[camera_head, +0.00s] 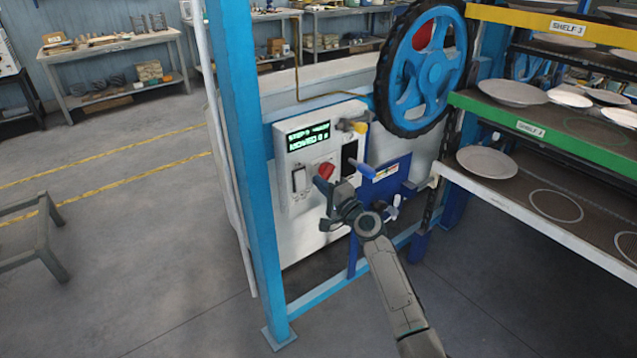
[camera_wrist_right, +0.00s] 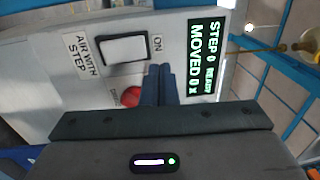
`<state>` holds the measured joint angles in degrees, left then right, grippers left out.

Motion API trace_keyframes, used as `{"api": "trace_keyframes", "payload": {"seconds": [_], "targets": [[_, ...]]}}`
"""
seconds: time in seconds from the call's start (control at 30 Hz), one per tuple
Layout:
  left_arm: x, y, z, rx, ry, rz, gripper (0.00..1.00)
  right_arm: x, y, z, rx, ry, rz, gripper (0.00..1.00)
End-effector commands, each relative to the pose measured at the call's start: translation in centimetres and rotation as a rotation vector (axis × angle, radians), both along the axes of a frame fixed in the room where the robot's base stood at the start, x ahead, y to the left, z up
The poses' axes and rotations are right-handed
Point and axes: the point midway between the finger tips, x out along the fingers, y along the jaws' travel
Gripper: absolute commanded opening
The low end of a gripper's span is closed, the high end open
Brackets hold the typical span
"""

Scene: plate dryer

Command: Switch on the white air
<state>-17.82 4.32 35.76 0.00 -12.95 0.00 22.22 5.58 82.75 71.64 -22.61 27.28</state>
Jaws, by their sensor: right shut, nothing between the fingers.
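A grey-white control panel (camera_head: 290,215) stands behind the blue post. On it is a white rocker switch (camera_head: 299,180) in a dark frame. In the right wrist view the white switch (camera_wrist_right: 122,49) lies between the labels "AIR WITH STEP" and "ON". Whether it is pressed, I cannot tell. My right gripper (camera_head: 322,187) is in front of the panel, to the right of the switch in the head view. Its fingers (camera_wrist_right: 158,70) are shut and empty, tips close to the panel beside the switch; contact cannot be told. My left gripper is not in view.
A red knob (camera_head: 326,170) sits right of the switch, partly hidden by the fingers in the wrist view. A lit display (camera_head: 308,136) is above, reading "STEP 0 READY". A blue handwheel (camera_head: 425,70) and plate shelves (camera_head: 545,135) stand to the right. The floor at left is mostly free.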

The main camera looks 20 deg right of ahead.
Motion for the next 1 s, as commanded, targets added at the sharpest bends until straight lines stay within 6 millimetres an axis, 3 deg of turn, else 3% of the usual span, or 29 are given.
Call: {"api": "trace_keyframes", "payload": {"seconds": [0.17,0.4,0.5,0.73,1.0], "targets": [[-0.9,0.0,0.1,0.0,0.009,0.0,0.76,-2.5,-0.9,0.4,-0.002,-0.001,0.001,0.0],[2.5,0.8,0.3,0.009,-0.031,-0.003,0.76,-6.2,-2.2,1.1,-0.002,-0.001,0.002,0.0],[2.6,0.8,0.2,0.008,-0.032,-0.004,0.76,-7.3,-2.6,1.2,-0.002,-0.001,0.001,0.0],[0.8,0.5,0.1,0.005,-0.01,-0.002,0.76,-8.1,-2.9,1.4,0.001,0.0,0.001,0.0],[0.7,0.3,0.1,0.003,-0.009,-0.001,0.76,-8.0,-2.9,1.4,0.001,0.0,0.001,0.0]]}}
